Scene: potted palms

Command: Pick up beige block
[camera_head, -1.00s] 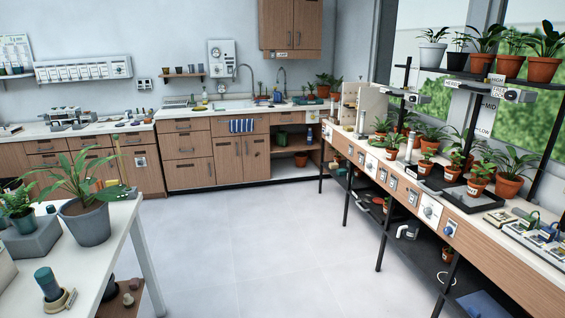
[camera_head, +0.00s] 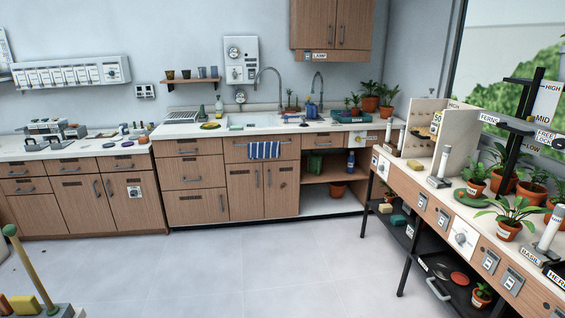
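A small beige or pale yellow block (camera_head: 385,208) lies on the dark lower shelf of the right bench, near that shelf's far left end. A teal block (camera_head: 398,220) lies just in front of it on the same shelf. The beige block is small in the view, so its exact shape is hard to tell. Neither of my grippers is in view.
The right bench (camera_head: 420,185) stands on dark legs, with potted palms on top. A wooden sink counter (camera_head: 190,185) runs along the back wall. A stand with a stick and coloured blocks (camera_head: 45,308) is at the lower left. The grey floor (camera_head: 260,270) between is clear.

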